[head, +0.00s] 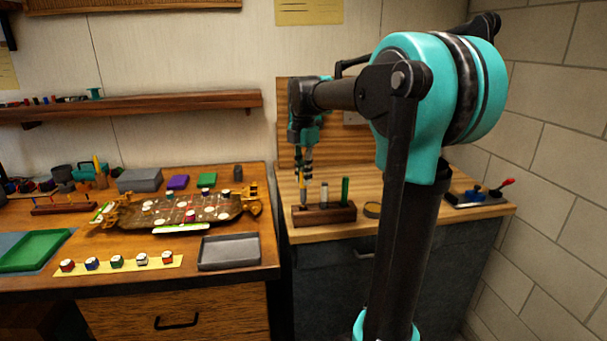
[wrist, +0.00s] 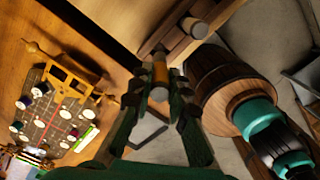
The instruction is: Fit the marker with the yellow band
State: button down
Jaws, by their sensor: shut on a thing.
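The marker with the yellow band (head: 303,186) stands about upright at the left end of the dark wooden rack (head: 323,217) on the right-hand bench. In the wrist view the marker (wrist: 160,72) shows its yellow-orange band between my fingertips. My gripper (head: 304,170) is shut on it, above the rack. The marker's lower end meets the rack's left end in the head view; I cannot tell whether it sits in a hole. A pale grey marker (head: 324,193) and a green marker (head: 345,190) stand in the rack to its right.
A round dark-rimmed item (head: 372,210) lies right of the rack. A wooden back panel (head: 290,125) rises behind it. The left bench holds a game board (head: 180,208) with several pieces and a grey tray (head: 228,252). A red-handled tool (head: 480,195) lies far right.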

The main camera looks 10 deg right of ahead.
aim_at(304, 201)
jog(key=shift+f, duration=2.55)
jog(key=c, duration=1.4)
grip_release()
notch_tip(304, 201, up, 12)
jog(key=shift+f, duration=0.1)
